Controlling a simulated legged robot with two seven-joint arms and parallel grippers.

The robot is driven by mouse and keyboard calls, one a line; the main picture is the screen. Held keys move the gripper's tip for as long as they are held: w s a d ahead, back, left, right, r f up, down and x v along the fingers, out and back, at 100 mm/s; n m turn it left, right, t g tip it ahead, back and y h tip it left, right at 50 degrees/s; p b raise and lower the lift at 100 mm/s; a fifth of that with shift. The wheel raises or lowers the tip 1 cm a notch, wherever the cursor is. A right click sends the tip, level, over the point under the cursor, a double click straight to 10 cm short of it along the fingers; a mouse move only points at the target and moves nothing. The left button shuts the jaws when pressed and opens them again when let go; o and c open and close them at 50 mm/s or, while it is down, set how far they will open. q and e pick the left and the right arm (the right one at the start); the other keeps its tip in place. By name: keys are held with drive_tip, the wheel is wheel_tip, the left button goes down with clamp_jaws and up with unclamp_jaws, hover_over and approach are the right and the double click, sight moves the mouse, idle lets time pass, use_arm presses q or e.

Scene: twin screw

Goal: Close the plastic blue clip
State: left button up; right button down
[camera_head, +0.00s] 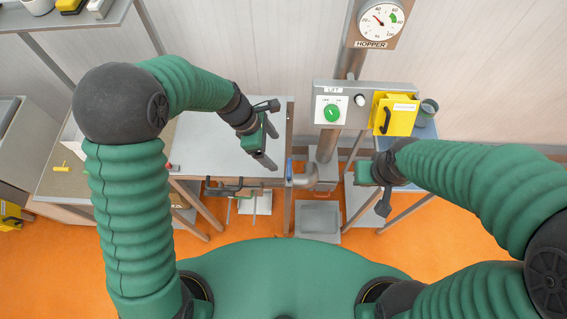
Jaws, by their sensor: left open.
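A small blue clip (289,168) shows as an upright blue piece at the left end of a grey pipe fitting, beside the table's right edge. Whether it is open or closed is too small to tell. My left gripper (270,147) is open and empty over the right part of the grey table, up and left of the clip and apart from it. My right gripper (371,190) is to the right of the pipe, away from the clip. Its fingers are partly hidden by its own wrist, and I see nothing held in it.
The grey table (215,140) is mostly clear. A vertical pipe with a hopper gauge (380,22) and a lift panel (333,109) stands behind the fitting (308,180). A yellow box (394,114) is at right. A grey tray (318,218) lies below on the orange floor.

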use_arm(q)
approach(288, 167)
drive_tip(key=x, duration=0.3)
drive_tip(key=p+x, duration=0.1)
drive_tip(key=x, duration=0.4)
drive_tip(key=shift+s+d+f+p, duration=0.1)
drive_tip(key=shift+d+f+p, duration=0.15)
drive_tip(key=shift+p, duration=0.1)
drive_tip(key=shift+f, duration=0.25)
drive_tip(key=shift+w+f, duration=0.15)
drive_tip(key=shift+w, duration=0.15)
drive_tip(key=shift+s+d, duration=0.15)
drive_tip(key=shift+s, duration=0.05)
drive_tip(key=c, duration=1.4)
